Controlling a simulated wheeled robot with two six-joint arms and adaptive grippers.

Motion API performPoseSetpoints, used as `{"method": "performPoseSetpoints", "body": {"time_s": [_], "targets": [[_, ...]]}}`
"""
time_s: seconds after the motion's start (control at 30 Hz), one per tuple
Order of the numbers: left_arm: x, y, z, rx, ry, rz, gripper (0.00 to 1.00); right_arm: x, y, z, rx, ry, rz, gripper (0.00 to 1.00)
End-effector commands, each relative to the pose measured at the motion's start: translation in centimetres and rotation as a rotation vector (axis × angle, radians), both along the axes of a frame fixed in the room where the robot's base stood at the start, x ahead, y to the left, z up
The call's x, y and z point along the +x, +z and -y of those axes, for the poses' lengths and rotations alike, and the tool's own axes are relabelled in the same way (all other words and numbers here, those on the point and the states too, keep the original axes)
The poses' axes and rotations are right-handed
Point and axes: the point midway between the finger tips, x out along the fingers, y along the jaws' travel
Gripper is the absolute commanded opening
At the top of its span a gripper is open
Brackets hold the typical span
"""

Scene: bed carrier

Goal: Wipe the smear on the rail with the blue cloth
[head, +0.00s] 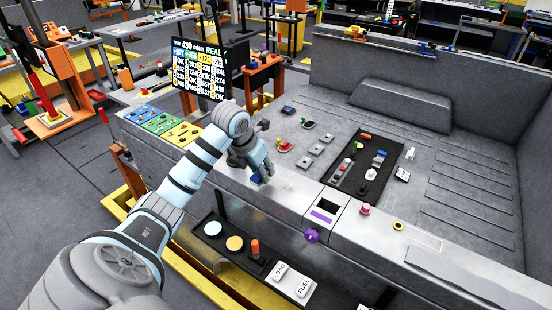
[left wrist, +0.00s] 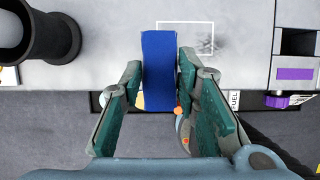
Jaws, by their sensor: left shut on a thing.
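My left gripper (head: 258,178) is over the grey front rail (head: 378,240). It is shut on the blue cloth (left wrist: 158,70), which sticks out past the fingertips (left wrist: 160,66) in the left wrist view. Only a small blue bit of the cloth (head: 256,180) shows in the head view. A dark scribbled smear (left wrist: 205,46) lies on the rail inside a thin white outline, just right of the cloth. The cloth covers the left part of that outline. I cannot tell whether the cloth touches the rail. My right gripper is not in view.
A slot box with a purple label (head: 322,215) and a purple knob (head: 312,236) are to the right on the rail. A red button (head: 365,209) is beyond. A black upright cylinder (left wrist: 52,38) stands left of the gripper. A shelf with discs (head: 235,243) is below.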

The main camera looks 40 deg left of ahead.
Motion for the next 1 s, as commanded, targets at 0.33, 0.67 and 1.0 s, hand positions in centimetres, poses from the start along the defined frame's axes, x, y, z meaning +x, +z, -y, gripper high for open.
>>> {"method": "performPoseSetpoints", "body": {"time_s": [0.33,0.67,1.0], "targets": [[-0.4,3.4,-0.6,0.002,0.01,0.004,0.03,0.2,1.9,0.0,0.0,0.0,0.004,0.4],[-0.8,5.0,-0.9,0.0,0.018,0.001,0.03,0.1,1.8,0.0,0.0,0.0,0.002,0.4],[-0.8,5.0,-0.9,0.0,0.019,0.001,0.03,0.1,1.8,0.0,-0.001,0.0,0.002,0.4]]}}
